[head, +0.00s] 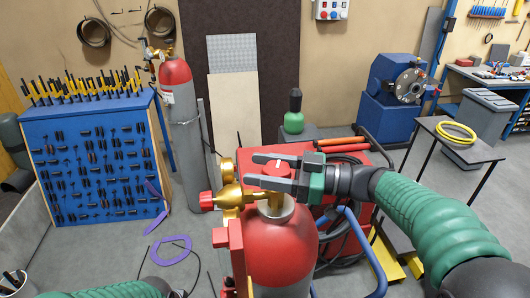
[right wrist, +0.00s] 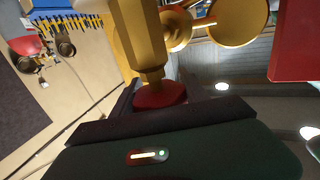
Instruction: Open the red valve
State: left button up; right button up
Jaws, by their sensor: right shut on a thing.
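The red valve (head: 277,167) is a round red knob on top of the brass fitting (head: 232,194) of a red gas cylinder (head: 280,245). My right gripper (head: 262,170) comes in from the right over the cylinder, with its two grey fingers on either side of the knob. It is shut on the knob. In the right wrist view the red knob (right wrist: 160,95) shows between the dark fingers, below a brass stem; the fingers hide part of it. My left arm's green sleeve shows at the bottom left edge; its gripper is out of the frame.
A red-topped grey cylinder (head: 178,120) stands behind, beside a blue tool rack (head: 100,160). A red cart (head: 345,155) with hoses is close behind my right gripper. A small table (head: 455,140) holds a yellow coil. Purple pieces (head: 168,250) lie on the floor.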

jog(key=n+g+p, duration=0.1)
jog(key=n+g, duration=0.1)
jog(key=g, duration=0.1)
jog(key=s+n+g+p, duration=0.1)
jog(key=n+g+p, duration=0.1)
jog(key=g, duration=0.1)
jog(key=n+g+h+p, duration=0.1)
jog(key=n+g+p, duration=0.1)
jog(key=g, duration=0.1)
jog(key=shift+s+g, duration=0.25)
jog(key=shift+g, duration=0.05)
jog(key=n+g+p, duration=0.1)
jog(key=g+h+p, duration=0.1)
jog(key=shift+s+d+n+g+p, duration=0.15)
jog(key=shift+s+n+g+p, duration=0.15)
jog(key=shift+n, duration=0.1)
jog(key=shift+s+f+n+g+h+p, duration=0.1)
jog(key=shift+f+n+g+h+p, duration=0.1)
jog(key=shift+n+g+h+p, duration=0.45)
jog(key=o, duration=1.4)
jog(key=shift+r, duration=0.1)
